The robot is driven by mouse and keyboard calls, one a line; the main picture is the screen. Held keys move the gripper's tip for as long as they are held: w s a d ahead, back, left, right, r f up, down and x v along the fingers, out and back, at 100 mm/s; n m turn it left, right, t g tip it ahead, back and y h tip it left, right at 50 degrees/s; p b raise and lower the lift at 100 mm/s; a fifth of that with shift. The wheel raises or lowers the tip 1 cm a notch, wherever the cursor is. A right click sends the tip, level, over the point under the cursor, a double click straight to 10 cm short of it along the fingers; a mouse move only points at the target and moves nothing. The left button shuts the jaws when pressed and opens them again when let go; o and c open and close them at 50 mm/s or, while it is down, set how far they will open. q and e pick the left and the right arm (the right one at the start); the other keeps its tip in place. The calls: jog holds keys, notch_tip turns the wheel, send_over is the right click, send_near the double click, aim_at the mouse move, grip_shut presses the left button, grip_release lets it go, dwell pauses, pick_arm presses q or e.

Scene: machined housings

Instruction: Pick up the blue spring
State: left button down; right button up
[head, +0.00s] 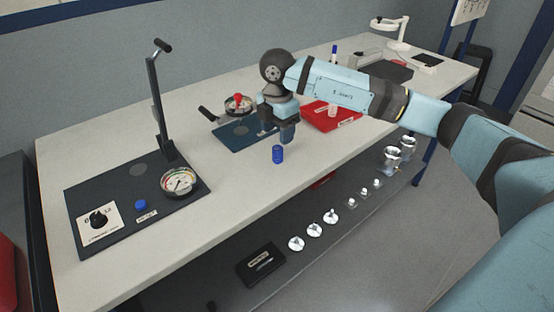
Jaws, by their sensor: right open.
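A small blue spring (277,155) stands upright on the pale tabletop, close to its front edge. My right gripper (287,138) points down just above and behind it in the picture. Its jaws are open, though the gap between the fingers is hard to make out. I cannot tell how far the fingertips are from the spring. My left gripper is not in view.
A dark plate (110,196) with a lever post, dial gauge (180,182) and blue button (141,205) lies at left. A second dark plate (238,138) and a red tray (340,121) lie near the gripper. Metal parts (314,230) sit on the lower shelf.

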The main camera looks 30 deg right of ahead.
aim_at(278, 148)
notch_tip(278, 148, down, 3)
jog(key=f, duration=0.2)
jog(key=f+b, duration=0.1)
jog(key=f, duration=0.2)
jog(key=shift+w+d+f, duration=0.15)
jog(key=shift+w, duration=0.05)
jog(key=c, duration=1)
